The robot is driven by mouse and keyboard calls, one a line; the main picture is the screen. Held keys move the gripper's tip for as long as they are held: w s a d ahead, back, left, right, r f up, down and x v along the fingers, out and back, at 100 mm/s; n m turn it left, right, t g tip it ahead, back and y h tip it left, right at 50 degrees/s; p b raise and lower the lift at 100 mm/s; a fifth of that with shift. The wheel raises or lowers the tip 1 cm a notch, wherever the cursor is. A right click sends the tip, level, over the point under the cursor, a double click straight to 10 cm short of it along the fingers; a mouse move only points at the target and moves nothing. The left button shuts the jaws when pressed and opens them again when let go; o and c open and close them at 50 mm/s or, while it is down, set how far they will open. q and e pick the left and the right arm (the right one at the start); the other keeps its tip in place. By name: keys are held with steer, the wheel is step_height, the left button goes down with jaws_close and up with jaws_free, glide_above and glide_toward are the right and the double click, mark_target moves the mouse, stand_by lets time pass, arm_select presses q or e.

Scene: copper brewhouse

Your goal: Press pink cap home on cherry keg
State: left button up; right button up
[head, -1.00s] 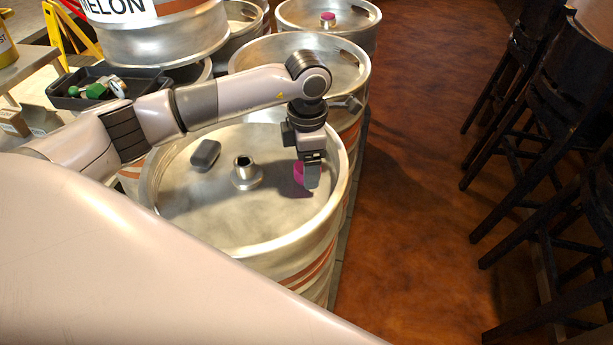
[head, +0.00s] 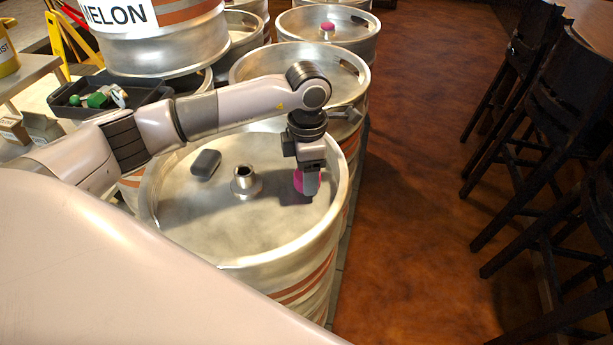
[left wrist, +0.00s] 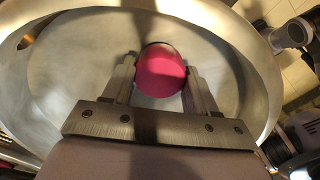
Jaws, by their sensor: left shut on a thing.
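The pink cap (head: 298,182) is held between the fingers of my left gripper (head: 308,188), which is shut on it. In the left wrist view the round pink cap (left wrist: 160,72) sits between the two fingers, with the keg top behind it. The nearest steel keg (head: 310,246) has a bare raised neck (head: 245,181) in the middle of its recessed top. The cap is to the right of the neck, apart from it, near the right side of the rim. No cherry label is visible on this keg. My right gripper is not in view.
A black tray (head: 70,108) with small items is at left. Dark stools (head: 545,150) stand at right beyond open floor.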

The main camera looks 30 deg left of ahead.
arm_select(q)
steer(key=shift+r+p, duration=0.45)
steer(key=shift+r, duration=0.35)
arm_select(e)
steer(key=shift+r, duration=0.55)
arm_select(q)
steer(key=shift+r, duration=0.1)
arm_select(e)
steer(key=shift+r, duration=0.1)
arm_select(q)
step_height(320, 180, up, 6)
steer(key=p, duration=0.4)
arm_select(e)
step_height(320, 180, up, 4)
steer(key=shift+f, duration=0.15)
